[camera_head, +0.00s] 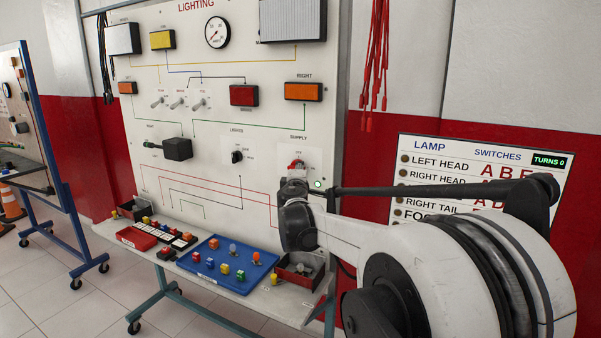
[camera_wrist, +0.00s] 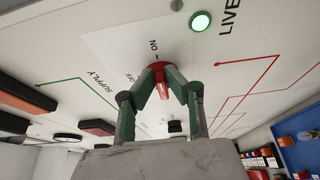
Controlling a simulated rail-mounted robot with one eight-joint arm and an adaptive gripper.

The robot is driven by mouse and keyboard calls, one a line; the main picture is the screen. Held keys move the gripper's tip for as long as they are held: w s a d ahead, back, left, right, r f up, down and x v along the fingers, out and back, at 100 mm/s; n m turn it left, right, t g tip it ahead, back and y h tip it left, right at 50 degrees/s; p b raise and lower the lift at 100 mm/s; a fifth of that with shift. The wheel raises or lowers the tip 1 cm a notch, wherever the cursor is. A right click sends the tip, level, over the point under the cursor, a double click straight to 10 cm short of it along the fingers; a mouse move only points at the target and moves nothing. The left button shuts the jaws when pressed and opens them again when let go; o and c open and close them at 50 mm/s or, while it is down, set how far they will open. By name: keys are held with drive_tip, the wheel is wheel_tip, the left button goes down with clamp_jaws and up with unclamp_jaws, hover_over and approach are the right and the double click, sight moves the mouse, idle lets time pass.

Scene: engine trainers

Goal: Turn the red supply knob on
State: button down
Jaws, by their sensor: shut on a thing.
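The red supply knob (camera_wrist: 159,80) sits on the white lighting panel, beside the printed ON and OFF marks. My gripper (camera_wrist: 161,74) has its two green-padded fingers shut on the knob, one on each side. The knob also shows in the head view (camera_head: 297,164), mostly hidden behind my gripper (camera_head: 295,178), under the SUPPLY label. The round green lamp (camera_wrist: 200,22) by the word LIVE is lit. It shows in the head view too (camera_head: 317,184), just right of my gripper. Which mark the knob points to is hard to tell.
Below, a blue tray (camera_head: 205,270) and a red-lined bin (camera_head: 300,275) hold small parts. A lamp switches board (camera_head: 420,147) stands right, behind my arm.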

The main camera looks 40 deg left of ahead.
drive_tip(key=c, duration=1.8)
unclamp_jaws()
drive_tip(key=v, duration=1.2)
drive_tip(key=shift+w, duration=0.1)
